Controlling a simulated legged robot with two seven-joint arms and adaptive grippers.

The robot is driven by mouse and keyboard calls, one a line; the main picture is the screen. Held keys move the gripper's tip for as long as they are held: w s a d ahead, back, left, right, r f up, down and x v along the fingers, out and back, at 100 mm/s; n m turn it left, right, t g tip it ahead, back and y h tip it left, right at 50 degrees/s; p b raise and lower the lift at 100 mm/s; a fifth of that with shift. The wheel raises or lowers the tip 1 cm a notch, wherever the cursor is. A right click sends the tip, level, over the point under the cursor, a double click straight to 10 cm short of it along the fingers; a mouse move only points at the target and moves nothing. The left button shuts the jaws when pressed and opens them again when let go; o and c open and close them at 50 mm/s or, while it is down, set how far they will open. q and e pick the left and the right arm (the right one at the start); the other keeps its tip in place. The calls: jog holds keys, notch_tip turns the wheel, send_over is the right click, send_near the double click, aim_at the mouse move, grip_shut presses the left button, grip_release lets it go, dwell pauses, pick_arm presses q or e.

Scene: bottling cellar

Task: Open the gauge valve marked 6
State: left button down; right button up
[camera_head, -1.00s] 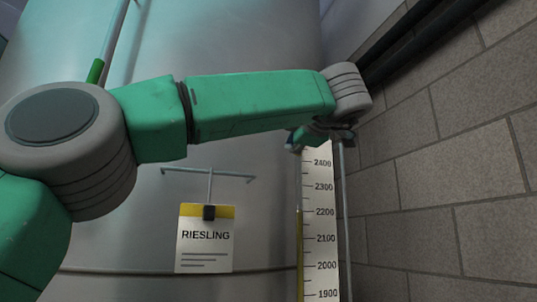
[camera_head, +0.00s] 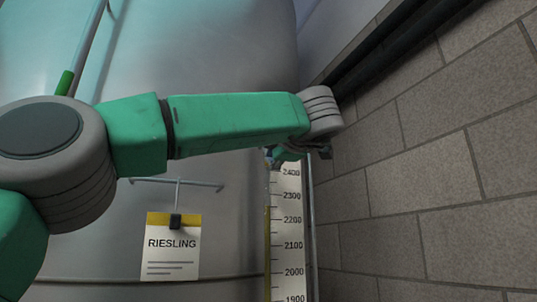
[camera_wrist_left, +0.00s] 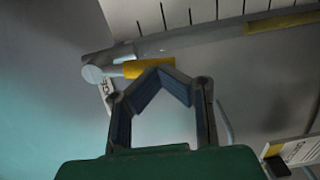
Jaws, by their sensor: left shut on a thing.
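My left gripper (camera_head: 284,157) is at the top of the gauge scale in the head view, partly hidden under my own wrist. In the left wrist view its fingers (camera_wrist_left: 160,72) are closed in at the yellow lever (camera_wrist_left: 150,68) of the valve, with the fingertips against it. The lever projects from a round grey valve body (camera_wrist_left: 96,73). A small white tag (camera_wrist_left: 106,88) with dark marks is beside the valve, partly hidden by a finger; I cannot read its number. In the head view the valve is hidden. My right gripper is not in view.
The gauge scale (camera_head: 289,232) runs down the grey tank (camera_head: 215,55), with a thin pipe at its right. A RIESLING card (camera_head: 172,258) hangs left of it. A block wall (camera_head: 420,180) and dark pipes (camera_head: 400,45) stand close on the right.

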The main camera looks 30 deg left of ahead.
pick_arm(q)
jog(key=shift+s+r, duration=0.1)
jog(key=shift+s+a+r, duration=0.1)
jog(key=shift+s+a, duration=0.1)
jog(key=shift+a, duration=0.15)
dwell(0.5)
dwell(1.1)
